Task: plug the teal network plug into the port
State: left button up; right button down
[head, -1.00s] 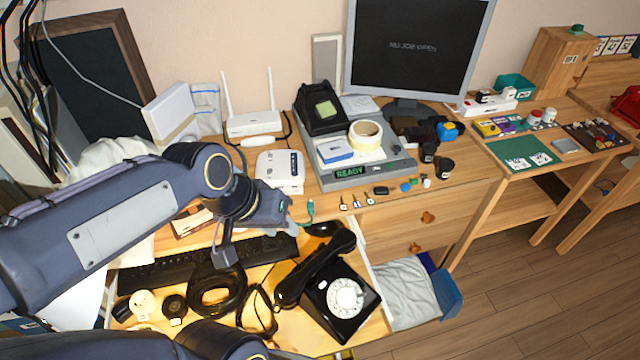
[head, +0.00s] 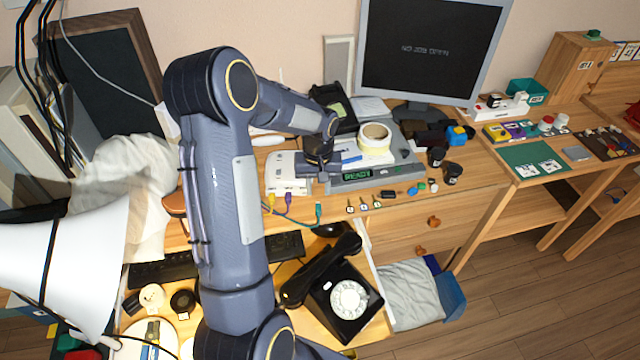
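The teal plug (head: 318,210) is at the desk's front edge, on a thin teal cable running left behind my arm. The white box (head: 287,174) lies behind it on the desk. Yellow (head: 270,202) and purple (head: 288,198) plugs show at its front; the port itself is too small to make out. My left gripper (head: 320,172) is over the right end of the box, behind and above the teal plug and apart from it. Its fingers are small and dark, and their opening is unclear. My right gripper is not in view.
Right of the gripper stands a grey console (head: 378,174) with a tape roll (head: 374,137). Small keys (head: 363,204) lie at the desk edge. A black dial phone (head: 343,300) sits in front, lower down. A white lamp shade (head: 62,262) is at the left.

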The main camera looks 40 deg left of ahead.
aim_at(318, 207)
pick_arm(q)
notch_tip(318, 207, down, 6)
jog(key=b, duration=0.4)
jog(key=shift+f, duration=0.25)
jog(key=shift+f+b, duration=0.65)
jog(key=shift+b, duration=0.05)
jog(key=c, duration=0.6)
jog(key=shift+c, duration=0.2)
jog(key=shift+r, duration=0.1)
jog(key=shift+r+p, duration=1.8)
jog(key=shift+r, duration=0.65)
